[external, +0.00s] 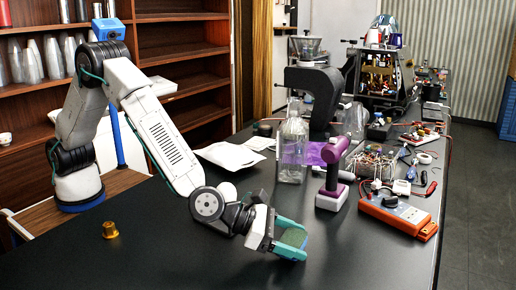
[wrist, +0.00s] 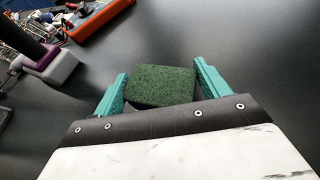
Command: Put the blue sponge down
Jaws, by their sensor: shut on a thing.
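The sponge (wrist: 160,86) shows a dark green, rough face in the wrist view, not a blue one. My gripper (wrist: 160,72) has its two teal fingers on either side of it, shut on it. In the external view the sponge (external: 294,237) shows as a small green block between the fingers of my gripper (external: 298,240), low over the black table (external: 200,262). I cannot tell whether it touches the table. The fingers partly hide its sides.
A purple and white hand tool (external: 333,175) and an orange meter (external: 397,214) stand right of my gripper. A glass bottle (external: 293,150) is behind it. A small gold cup (external: 109,229) sits at left. The front of the table is mostly clear.

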